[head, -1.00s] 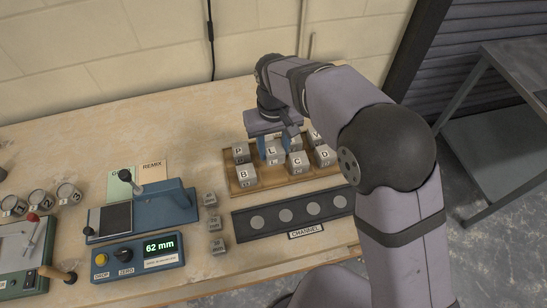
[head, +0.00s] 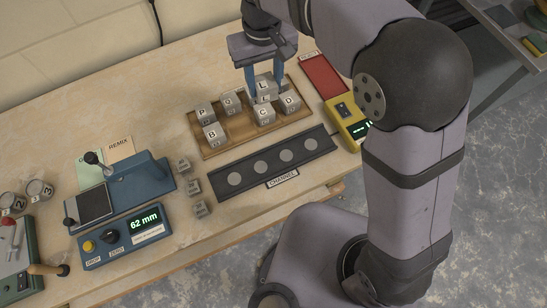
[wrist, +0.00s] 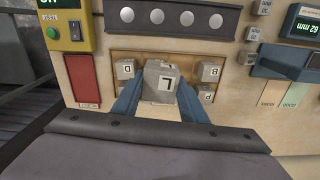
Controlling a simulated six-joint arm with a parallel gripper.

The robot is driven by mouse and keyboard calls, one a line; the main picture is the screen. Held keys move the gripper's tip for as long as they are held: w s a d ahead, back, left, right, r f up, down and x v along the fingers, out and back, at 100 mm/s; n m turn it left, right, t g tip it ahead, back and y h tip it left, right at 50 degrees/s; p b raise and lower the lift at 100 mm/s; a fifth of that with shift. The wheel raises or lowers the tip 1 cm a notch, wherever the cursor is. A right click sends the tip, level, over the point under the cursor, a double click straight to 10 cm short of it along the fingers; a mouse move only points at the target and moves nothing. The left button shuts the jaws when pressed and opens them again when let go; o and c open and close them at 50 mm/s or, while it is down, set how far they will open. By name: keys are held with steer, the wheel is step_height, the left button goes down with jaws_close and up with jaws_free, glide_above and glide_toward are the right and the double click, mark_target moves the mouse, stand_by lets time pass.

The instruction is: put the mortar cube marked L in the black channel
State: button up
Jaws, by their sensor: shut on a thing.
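My gripper (head: 265,90) is shut on the grey mortar cube marked L (head: 263,86), one blue finger on each side. The cube looks held up over the wooden tray (head: 222,148), above and behind cube C. In the wrist view, cube L (wrist: 166,83) sits between the fingers, its letter facing the camera. The black channel (head: 248,173) lies on the bench in front of the tray, with several pale round spots along it and a CHANNEL label. No cube is in it. It also shows at the top of the wrist view (wrist: 172,17).
Cubes P (head: 203,110), B (head: 213,132), C (head: 264,115) and D (head: 289,101) stand on the tray. A yellow device (head: 347,118) and a red pad (head: 323,74) are at right. Small blocks (head: 193,187) and a blue gauge reading 62 mm (head: 125,235) are left of the channel.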

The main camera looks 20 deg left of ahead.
steer(key=shift+s+d+f+n, duration=0.5)
steer(key=shift+s+d+f, duration=2.8)
steer(key=shift+d, duration=0.75)
steer(key=shift+w+f+p, duration=0.15)
steer(key=shift+f+p, duration=0.9)
steer(key=shift+f, duration=4)
steer(key=shift+f, duration=0.1)
steer(key=shift+f, duration=0.15)
steer(key=o, duration=1.2)
step_height(320, 180, up, 12)
steer(key=shift+r+b, duration=0.25)
steer(key=shift+b, duration=1)
